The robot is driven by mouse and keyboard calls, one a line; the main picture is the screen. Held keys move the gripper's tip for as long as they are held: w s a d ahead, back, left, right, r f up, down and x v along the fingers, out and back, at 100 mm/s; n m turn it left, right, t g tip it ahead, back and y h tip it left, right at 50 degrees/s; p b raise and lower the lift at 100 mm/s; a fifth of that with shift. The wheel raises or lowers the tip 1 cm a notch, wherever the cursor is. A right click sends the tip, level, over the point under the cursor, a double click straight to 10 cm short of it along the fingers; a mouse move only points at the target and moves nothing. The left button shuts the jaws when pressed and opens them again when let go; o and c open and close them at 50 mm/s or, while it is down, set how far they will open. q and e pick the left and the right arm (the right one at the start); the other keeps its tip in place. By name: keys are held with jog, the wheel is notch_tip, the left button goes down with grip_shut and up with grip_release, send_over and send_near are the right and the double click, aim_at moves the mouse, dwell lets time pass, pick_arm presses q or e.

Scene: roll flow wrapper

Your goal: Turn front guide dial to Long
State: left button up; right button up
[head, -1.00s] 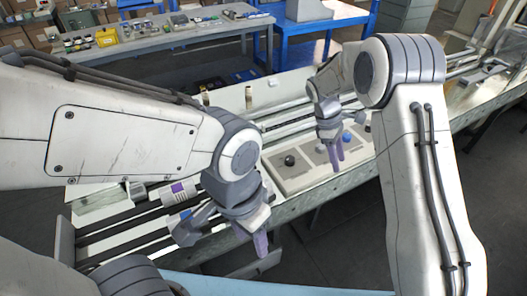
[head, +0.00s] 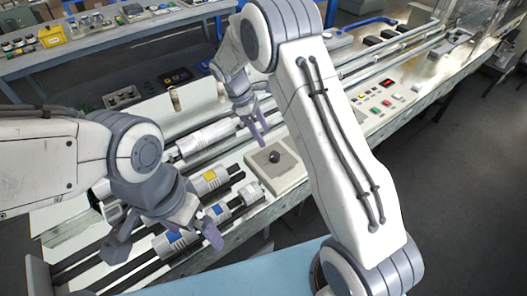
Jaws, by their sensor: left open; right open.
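A dial with a dark round knob (head: 274,156) sits on a light square panel (head: 288,181) along the front edge of the machine. Its markings are too small to read. I cannot tell whether this is the front guide dial. My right gripper (head: 258,136) is open, pointing down, slightly left of and behind the knob and apart from it in the picture. My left gripper (head: 207,228) is open over the rollers, further left and nearer than the dial. My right forearm hides the area just right of the panel.
Silver rollers with a yellow label (head: 209,176) and blue labels lie left of the dial. Small coloured buttons (head: 386,104) are on the machine right of my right arm. A bench with parts (head: 95,42) stands behind. Dark floor is clear at right.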

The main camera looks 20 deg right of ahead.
aim_at(275, 155)
jog(key=p+x, duration=0.1)
jog(key=x, duration=0.9)
jog(key=shift+a+p, duration=0.1)
jog(key=shift+p, duration=0.25)
grip_shut()
